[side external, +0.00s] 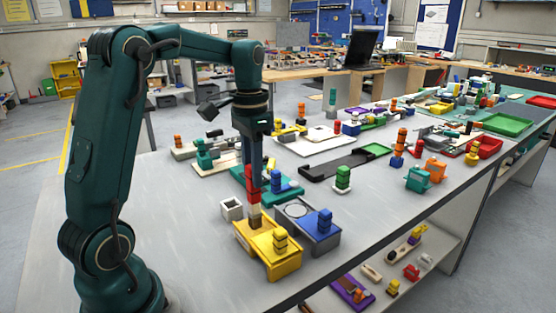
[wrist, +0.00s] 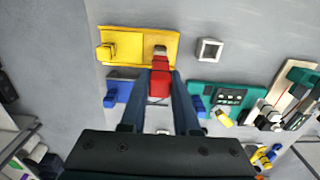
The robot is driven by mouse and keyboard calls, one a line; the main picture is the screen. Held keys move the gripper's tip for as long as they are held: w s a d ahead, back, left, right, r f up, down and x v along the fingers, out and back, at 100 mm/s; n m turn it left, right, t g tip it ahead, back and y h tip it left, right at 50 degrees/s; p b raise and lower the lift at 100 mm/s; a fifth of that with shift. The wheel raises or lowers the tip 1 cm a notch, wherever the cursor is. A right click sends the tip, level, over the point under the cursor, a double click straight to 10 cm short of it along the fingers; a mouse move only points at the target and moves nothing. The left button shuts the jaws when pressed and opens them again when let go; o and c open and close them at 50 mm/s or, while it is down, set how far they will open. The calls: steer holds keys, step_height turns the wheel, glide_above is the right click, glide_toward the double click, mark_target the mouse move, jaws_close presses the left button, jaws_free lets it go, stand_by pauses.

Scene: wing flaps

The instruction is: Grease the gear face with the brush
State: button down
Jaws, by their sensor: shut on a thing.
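My gripper (side external: 254,188) is shut on the brush, pointing straight down over the near part of the bench. The brush has a red handle (wrist: 160,84), a pale collar and a brown tip (side external: 254,222). The tip is at the far left end of a yellow tray-like block (side external: 270,262); I cannot tell whether it touches. The wrist view shows the brush tip (wrist: 160,51) over the right end of the yellow block (wrist: 137,36). No gear face is clearly recognisable; the brush may hide part of the surface beneath it.
A white open square box (side external: 232,209) is to the left. A green fixture (wrist: 223,96) is nearby. Bare bench lies to the right.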

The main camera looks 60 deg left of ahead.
steer(key=shift+r, duration=3.45)
steer(key=shift+w+d, duration=0.1)
steer(key=shift+d, duration=0.3)
steer(key=s+d+r, duration=0.1)
steer(key=d, duration=0.7)
steer(key=shift+d, duration=0.25)
steer(key=shift+r, duration=0.1)
